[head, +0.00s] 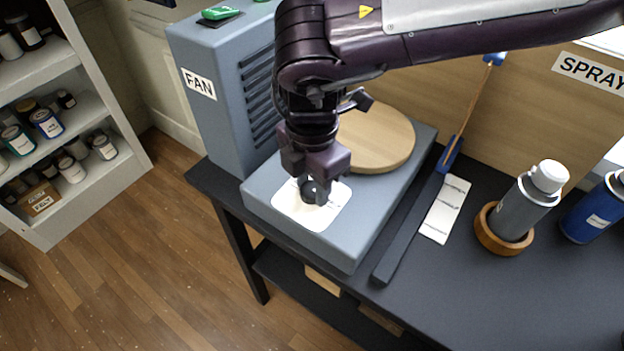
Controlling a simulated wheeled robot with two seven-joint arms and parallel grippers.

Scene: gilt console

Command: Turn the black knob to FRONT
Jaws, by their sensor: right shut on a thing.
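The black knob (308,193) sits on a white dial plate (327,216) at the near end of a grey-blue box (345,250). My right gripper (314,190) comes down from above and is shut on the knob, hiding most of it. The plate's markings are mostly covered or too small to read, so I cannot tell where the knob points. My left gripper is not in view.
A round wooden disc (378,138) lies on the box behind the gripper. A FAN housing (215,110) stands at the left. On the dark table (480,290) are a white card (444,209), a grey spray can (521,208) in a wooden ring and a blue can (596,212).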

